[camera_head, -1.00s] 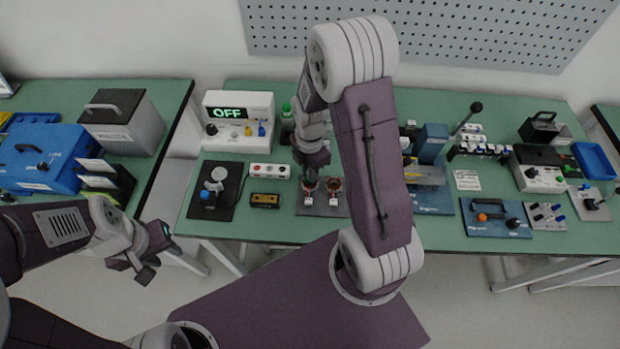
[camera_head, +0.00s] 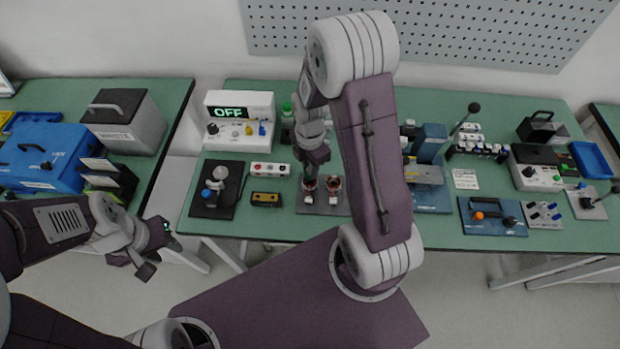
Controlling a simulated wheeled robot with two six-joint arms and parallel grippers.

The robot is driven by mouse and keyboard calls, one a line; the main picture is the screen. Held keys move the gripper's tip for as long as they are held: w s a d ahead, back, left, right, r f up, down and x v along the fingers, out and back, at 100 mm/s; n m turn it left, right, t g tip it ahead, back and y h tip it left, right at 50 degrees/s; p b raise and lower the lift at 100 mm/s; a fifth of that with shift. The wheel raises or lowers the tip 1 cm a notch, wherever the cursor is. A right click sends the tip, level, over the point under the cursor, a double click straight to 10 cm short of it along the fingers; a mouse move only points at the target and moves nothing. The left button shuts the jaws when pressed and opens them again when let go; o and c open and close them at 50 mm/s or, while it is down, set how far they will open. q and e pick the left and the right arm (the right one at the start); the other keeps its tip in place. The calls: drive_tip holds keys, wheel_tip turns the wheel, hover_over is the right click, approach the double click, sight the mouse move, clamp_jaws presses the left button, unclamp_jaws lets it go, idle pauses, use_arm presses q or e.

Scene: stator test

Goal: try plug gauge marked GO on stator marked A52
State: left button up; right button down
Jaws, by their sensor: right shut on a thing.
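Two copper-wound stators stand side by side on a grey plate (camera_head: 344,208) on the green bench, the left stator (camera_head: 309,196) and the right stator (camera_head: 333,188). Each has a white label in front, too small to read, so I cannot tell which is A52. My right gripper (camera_head: 311,175) points down right over the left stator, shut on a thin thing, probably the plug gauge, mostly hidden by the fingers. I cannot see its GO mark or whether it is inside the bore. My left gripper (camera_head: 146,262) is empty, with fingers apart, off the bench in front.
A white box showing OFF (camera_head: 239,112) stands behind on the left. A black stand (camera_head: 214,190) and a yellow block (camera_head: 266,199) lie left of the plate. A blue board (camera_head: 492,228) with an orange-and-black handled tool is at the right. My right arm hides the middle of the bench.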

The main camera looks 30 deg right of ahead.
drive_tip(key=shift+r, duration=0.2)
drive_tip(key=shift+r+p, duration=0.55)
drive_tip(key=shift+p, duration=0.2)
wheel_tip(320, 180, up, 5)
drive_tip(key=p, duration=0.5)
drive_tip(key=shift+r, duration=0.1)
